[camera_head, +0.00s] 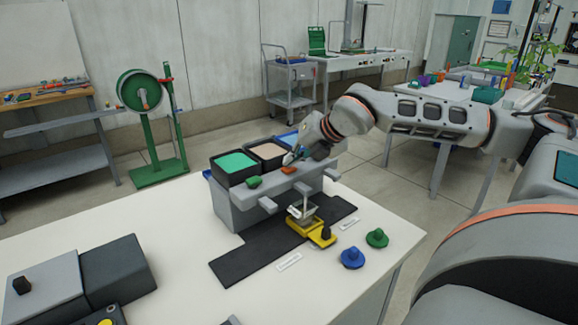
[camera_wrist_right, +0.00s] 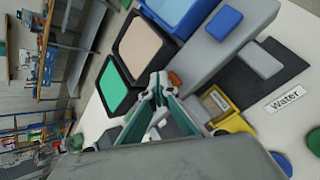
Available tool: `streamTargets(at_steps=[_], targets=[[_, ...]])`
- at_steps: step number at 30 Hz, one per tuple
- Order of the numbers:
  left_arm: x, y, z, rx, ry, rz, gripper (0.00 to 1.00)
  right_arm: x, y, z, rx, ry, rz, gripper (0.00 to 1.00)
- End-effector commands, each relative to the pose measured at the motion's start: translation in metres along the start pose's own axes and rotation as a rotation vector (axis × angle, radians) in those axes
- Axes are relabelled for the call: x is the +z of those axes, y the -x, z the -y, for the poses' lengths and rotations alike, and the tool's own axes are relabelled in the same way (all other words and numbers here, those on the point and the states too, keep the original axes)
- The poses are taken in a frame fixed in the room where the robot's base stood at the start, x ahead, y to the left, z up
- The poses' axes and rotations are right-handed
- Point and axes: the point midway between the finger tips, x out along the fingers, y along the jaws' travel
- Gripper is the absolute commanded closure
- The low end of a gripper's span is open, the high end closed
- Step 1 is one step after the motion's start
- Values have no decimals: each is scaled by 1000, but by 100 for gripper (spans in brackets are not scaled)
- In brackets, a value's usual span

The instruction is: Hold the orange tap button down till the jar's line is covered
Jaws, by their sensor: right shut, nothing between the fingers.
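The orange tap button (camera_head: 289,170) sits on top of the grey tap block (camera_head: 240,212), right of a green button (camera_head: 254,183). It also shows in the right wrist view (camera_wrist_right: 175,79), just beyond my fingertips. My right gripper (camera_head: 290,158) is shut and empty, pointing down close behind the orange button. I cannot tell whether it touches it. A small pale, clear-looking jar (camera_head: 303,211) stands on a yellow holder (camera_head: 321,237) in front of the block. Its line and fill level are too small to read. My left gripper is not in view.
Open tanks with green (camera_head: 235,163) and beige (camera_head: 268,151) contents stand behind the block. Grey boxes (camera_head: 50,290) occupy the front left. A "Water" label (camera_wrist_right: 287,97) lies nearby.

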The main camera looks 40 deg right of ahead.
Motion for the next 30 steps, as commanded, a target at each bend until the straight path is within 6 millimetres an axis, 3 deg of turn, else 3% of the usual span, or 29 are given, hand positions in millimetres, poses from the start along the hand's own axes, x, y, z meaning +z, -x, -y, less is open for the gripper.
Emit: streamTargets(at_steps=[15, 30], targets=[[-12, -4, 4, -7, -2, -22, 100, -1, -1, 1, -2, -1, -2, 100], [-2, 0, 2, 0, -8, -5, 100, -1, -1, 1, -2, -1, -2, 100]])
